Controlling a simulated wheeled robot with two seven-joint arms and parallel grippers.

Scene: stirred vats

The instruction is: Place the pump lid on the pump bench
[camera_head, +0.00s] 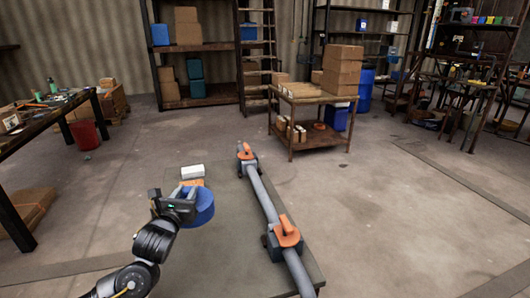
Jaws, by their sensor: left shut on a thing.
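My left gripper (184,198) comes in from the lower left and is shut on a blue round part (205,212), which looks like the pump lid. The gripper partly hides it. The blue part is over the left edge of a low grey bench (236,262); I cannot tell whether it touches the bench top. A grey pipe (263,198) runs lengthwise along the bench, to the right of the blue part, with two orange-handled clamps (286,232) on it. My right gripper is not in view.
A white block (192,171) and a small orange item (192,183) sit just beyond the gripper. A wooden cart (316,98) with cardboard boxes stands beyond the bench. A dark workbench (40,122) is at the left. The floor to the right is clear.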

